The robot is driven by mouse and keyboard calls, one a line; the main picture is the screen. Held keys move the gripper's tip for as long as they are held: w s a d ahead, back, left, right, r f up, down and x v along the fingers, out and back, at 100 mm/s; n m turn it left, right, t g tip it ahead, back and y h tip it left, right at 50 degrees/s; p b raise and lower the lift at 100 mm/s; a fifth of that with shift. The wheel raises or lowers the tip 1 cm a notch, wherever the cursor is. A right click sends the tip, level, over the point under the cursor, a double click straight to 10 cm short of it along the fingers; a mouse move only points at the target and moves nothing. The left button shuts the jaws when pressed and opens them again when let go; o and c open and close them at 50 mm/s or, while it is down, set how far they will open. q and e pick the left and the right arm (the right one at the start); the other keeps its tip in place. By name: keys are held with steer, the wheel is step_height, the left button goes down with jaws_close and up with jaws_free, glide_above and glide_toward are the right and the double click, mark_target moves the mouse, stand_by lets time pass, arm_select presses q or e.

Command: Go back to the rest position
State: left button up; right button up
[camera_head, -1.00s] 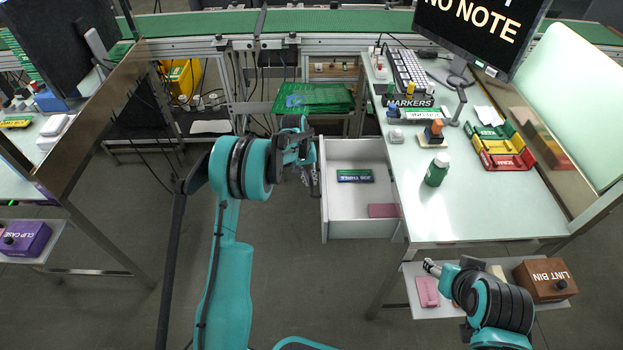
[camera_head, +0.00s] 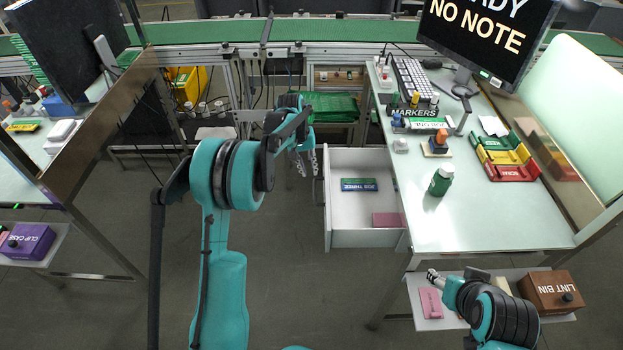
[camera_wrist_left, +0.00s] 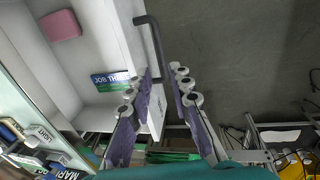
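My left gripper (camera_head: 306,163) is just left of the open white drawer (camera_head: 350,238) in the head view, empty, with its fingers spread. The left wrist view shows both fingers (camera_wrist_left: 162,78) apart, with the dark drawer handle (camera_wrist_left: 152,45) beyond them; I cannot tell whether they touch it. The drawer holds a blue-and-green "JOB THREE" box (camera_head: 359,185) and a pink block (camera_head: 387,219). My right gripper (camera_head: 434,277) is low at the right, over the lower shelf (camera_head: 423,323); its fingers are too small to read.
The white desk (camera_head: 470,220) carries a green bottle (camera_head: 441,180), a stamp (camera_head: 437,143), coloured trays (camera_head: 505,158), a keyboard (camera_head: 415,80) and a monitor (camera_head: 480,35). The lint bin (camera_head: 548,291) stands on the lower shelf. Floor left of the drawer is clear.

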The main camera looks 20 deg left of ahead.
arm_select(q)
steer(key=shift+a+r, duration=0.15)
steer(key=shift+r, duration=0.9)
